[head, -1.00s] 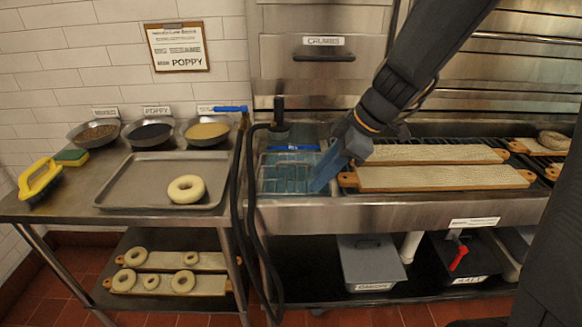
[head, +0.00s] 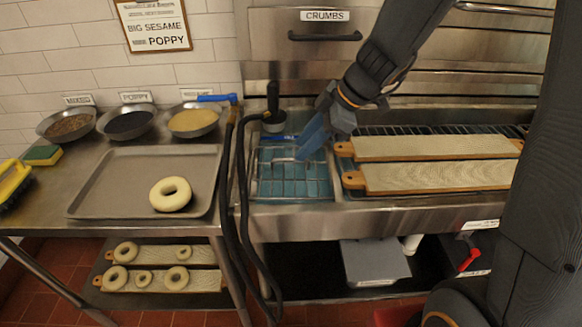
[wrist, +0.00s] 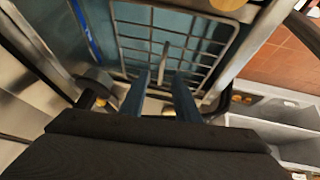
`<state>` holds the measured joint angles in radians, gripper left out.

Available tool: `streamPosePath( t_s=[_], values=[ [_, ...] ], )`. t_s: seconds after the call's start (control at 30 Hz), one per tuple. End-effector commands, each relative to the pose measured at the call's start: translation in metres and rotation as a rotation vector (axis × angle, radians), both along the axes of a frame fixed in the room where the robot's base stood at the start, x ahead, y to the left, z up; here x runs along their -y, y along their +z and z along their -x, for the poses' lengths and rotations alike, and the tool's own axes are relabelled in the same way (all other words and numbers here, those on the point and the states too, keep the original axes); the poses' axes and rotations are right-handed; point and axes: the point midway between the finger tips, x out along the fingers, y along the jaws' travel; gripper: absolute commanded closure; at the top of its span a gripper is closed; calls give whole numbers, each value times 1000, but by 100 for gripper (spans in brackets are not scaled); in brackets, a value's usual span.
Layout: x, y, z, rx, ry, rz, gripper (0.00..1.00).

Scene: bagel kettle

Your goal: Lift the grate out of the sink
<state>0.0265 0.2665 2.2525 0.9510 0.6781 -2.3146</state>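The grate (head: 303,187) is a metal wire grid with a raised bar handle (head: 286,160), lying in the sink (head: 262,205) over blue-green water. The grate also fills the upper middle of the wrist view (wrist: 200,45). My gripper (head: 312,140) has blue fingers and hangs above the back right part of the sink. In the wrist view, the two fingers (wrist: 160,98) are apart and empty. The grate's handle (wrist: 163,62) lies ahead of the gap between the fingertips, apparently apart from them.
Two long boards (head: 435,177) lie on the rack right of the sink. A black hose (head: 243,190) hangs along the sink's left side. A blue-handled tool (head: 278,137) lies at the sink's back. A tray (head: 100,190) with a bagel (head: 170,194) stands left.

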Motion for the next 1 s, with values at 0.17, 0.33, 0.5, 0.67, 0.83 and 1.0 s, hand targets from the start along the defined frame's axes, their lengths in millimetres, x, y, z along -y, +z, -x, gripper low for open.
streamPosePath(
  t_s=[0.17, 0.33, 0.5, 0.67, 0.83, 1.0],
  values=[
    [-12, -16, 0, -6, 0, -1, 71],
    [-21, -33, -4, -4, -2, -1, 71],
    [-24, -39, -6, 0, -5, 0, 71],
    [-24, -40, -7, 0, -5, 0, 71],
    [-24, -40, -6, 0, -5, 0, 93],
    [-24, -39, -6, -1, -5, 0, 100]
  ],
)
